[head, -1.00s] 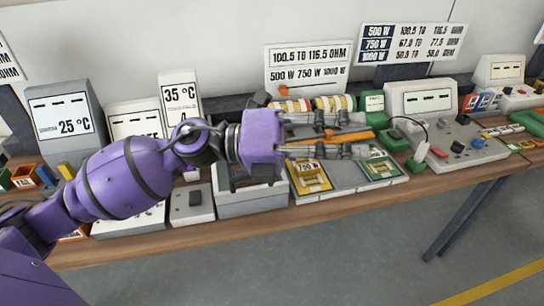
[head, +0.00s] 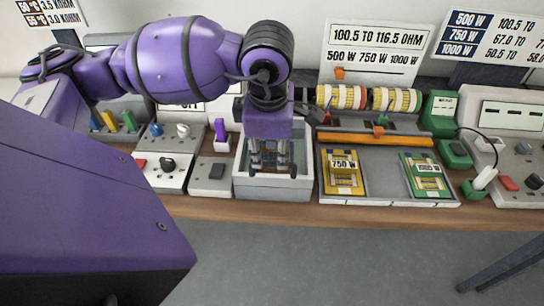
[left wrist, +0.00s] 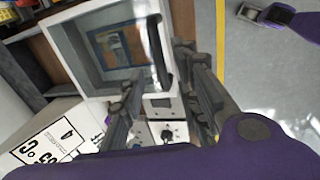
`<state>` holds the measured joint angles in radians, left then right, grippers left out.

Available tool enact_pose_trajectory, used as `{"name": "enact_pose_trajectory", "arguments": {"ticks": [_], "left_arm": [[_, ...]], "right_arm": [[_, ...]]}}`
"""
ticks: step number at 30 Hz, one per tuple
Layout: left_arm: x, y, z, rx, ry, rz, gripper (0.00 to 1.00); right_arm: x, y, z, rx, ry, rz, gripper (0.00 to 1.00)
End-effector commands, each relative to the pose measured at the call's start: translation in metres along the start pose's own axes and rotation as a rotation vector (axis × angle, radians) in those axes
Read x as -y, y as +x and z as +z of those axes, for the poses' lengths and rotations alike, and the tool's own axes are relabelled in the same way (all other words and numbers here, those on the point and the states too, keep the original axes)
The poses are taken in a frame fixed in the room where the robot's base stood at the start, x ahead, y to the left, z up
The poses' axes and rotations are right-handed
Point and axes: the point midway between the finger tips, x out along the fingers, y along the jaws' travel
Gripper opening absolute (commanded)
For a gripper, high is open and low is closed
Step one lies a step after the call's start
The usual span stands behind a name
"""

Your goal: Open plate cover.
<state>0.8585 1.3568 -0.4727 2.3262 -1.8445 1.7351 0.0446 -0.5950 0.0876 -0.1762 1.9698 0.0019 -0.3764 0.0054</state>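The plate cover appears to be the pale frame with a window on the grey box (head: 272,193), just left of the bench middle. In the left wrist view the white-framed cover (left wrist: 88,78) shows a dark bar handle (left wrist: 158,52) along one side. My left gripper (head: 271,168) points down over this box, its fingers apart. In the left wrist view the left gripper (left wrist: 165,100) is open, with the handle near the gap between its fingers. I cannot tell whether they touch it. The gripper hides part of the box in the head view. My right gripper is not clearly in view.
Right of the box, a grey tray (head: 380,185) holds a yellow 750 W plate (head: 343,172) and a green plate (head: 427,176). An orange bar (head: 375,139) and wound rolls (head: 370,98) stand behind. A grey switch box (head: 209,175) is close on the left.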

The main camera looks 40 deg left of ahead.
Motion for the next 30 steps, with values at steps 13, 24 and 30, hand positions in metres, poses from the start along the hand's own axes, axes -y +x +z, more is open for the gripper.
{"name": "enact_pose_trajectory", "arguments": {"ticks": [13, 24, 30], "left_arm": [[0.0, 0.037, 0.0, 0.002, 0.001, 0.0, 0.3], [0.0, 0.036, 0.001, 0.002, 0.001, 0.0, 0.01], [0.0, 0.036, 0.001, 0.003, 0.001, 0.0, 0.0]], "right_arm": [[-0.001, 0.003, -0.009, -0.015, 0.01, 0.006, 0.0], [-0.003, 0.002, -0.008, -0.014, 0.005, 0.006, 0.0], [-0.004, 0.002, -0.007, -0.013, -0.001, 0.006, 0.0]]}}
